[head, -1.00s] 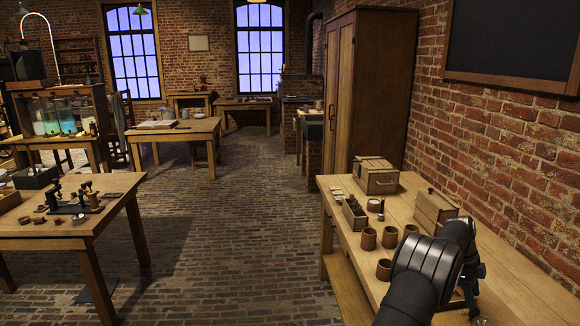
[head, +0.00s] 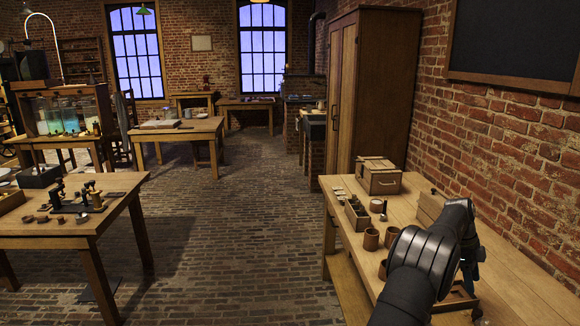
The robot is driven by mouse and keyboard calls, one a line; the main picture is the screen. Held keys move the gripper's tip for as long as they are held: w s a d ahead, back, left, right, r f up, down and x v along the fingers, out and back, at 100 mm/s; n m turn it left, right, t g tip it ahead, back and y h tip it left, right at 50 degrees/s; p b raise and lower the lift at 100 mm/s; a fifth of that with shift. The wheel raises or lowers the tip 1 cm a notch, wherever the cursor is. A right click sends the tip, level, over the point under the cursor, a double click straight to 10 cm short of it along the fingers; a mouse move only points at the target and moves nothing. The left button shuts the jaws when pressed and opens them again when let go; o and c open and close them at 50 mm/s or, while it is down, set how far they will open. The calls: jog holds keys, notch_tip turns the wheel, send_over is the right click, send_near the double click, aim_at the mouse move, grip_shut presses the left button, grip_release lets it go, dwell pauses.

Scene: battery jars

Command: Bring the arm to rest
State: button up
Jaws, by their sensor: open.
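My arm (head: 425,262) reaches over the wooden bench on the right, with its elbow raised and its wrist hanging down beyond it. My gripper (head: 469,278) is at the end of that wrist, small, dark and partly hidden by the arm. It is open, and I see nothing held in it. The bench top (head: 520,286) lies below it.
On the bench are a lidded wooden box (head: 379,178), a planter-like box (head: 357,214), brown cups (head: 371,239) and a second box (head: 430,207) partly behind my arm. A low wooden tray (head: 455,300) is near the wrist. A brick wall (head: 500,150) stands right.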

aim_at(478, 311)
jog(key=x, duration=1)
jog(key=shift+d+f, duration=0.1)
jog(key=shift+f, duration=0.1)
jog(key=shift+r+n+t+h, duration=0.3)
jog(key=shift+n+h, duration=0.1)
jog(key=shift+n, duration=0.5)
jog(key=n, duration=0.1)
jog(key=n+t, duration=0.1)
jog(key=n, duration=0.1)
jog(key=shift+s+f+n+h, duration=0.1)
jog(key=shift+s+n+h, duration=0.05)
jog(key=shift+n+h, duration=0.15)
jog(key=n+t, duration=0.1)
jog(key=n, duration=0.2)
jog(key=n+t, duration=0.1)
jog(key=n, duration=0.2)
jog(key=shift+s+n+t, duration=0.15)
jog(key=shift+n+t, duration=0.15)
jog(key=shift+n, duration=0.1)
jog(key=shift+a+r, duration=0.35)
jog(key=shift+r, duration=0.25)
